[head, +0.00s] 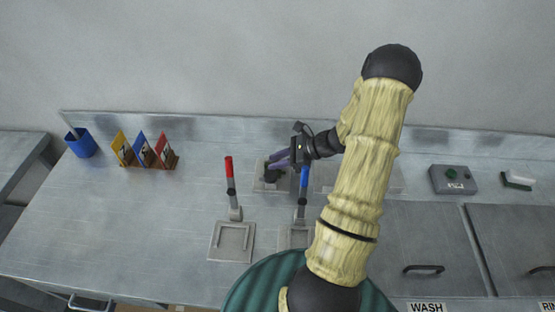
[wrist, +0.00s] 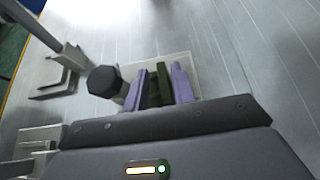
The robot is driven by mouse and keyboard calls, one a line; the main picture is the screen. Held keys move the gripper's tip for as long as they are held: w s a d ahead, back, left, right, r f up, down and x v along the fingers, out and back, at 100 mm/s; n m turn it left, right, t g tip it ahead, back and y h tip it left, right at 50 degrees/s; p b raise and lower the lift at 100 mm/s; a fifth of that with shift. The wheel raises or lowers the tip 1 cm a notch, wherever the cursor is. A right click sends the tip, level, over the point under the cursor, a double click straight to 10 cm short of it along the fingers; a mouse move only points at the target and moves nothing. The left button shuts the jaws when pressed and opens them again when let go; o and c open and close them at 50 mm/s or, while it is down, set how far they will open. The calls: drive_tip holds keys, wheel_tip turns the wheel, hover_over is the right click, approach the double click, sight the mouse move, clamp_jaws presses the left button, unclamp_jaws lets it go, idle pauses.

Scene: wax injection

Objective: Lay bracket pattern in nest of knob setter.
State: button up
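My gripper (head: 277,160) is low over the back middle of the bench, its two purple fingers pointing left in the head view. In the wrist view the fingers (wrist: 160,82) lie on both sides of a dark green piece (wrist: 159,88), apparently the bracket pattern, with no clear gap. The piece is over a pale square plate (wrist: 194,68), apparently the nest of the knob setter. Whether the piece touches the plate is hidden. A black faceted knob (wrist: 105,82) stands just left of the fingers. The plate also shows in the head view (head: 262,187).
A red-handled lever fixture (head: 229,173) stands left, with a flat pale plate (head: 231,242) in front. A blue-handled lever fixture (head: 304,180) stands close by my gripper. A blue cup (head: 80,143) and coloured cards (head: 143,150) are far left; a grey button box (head: 452,180) is right.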

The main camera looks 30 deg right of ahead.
drive_tip(key=shift+w+d, duration=0.15)
drive_tip(key=shift+d, duration=0.15)
drive_tip(key=shift+d+r, duration=0.1)
drive_tip(key=shift+d, duration=0.1)
drive_tip(key=b+v, duration=0.1)
drive_tip(key=v, duration=1.5)
drive_tip(key=shift+s+r, duration=0.15)
drive_tip(key=shift+s, duration=0.35)
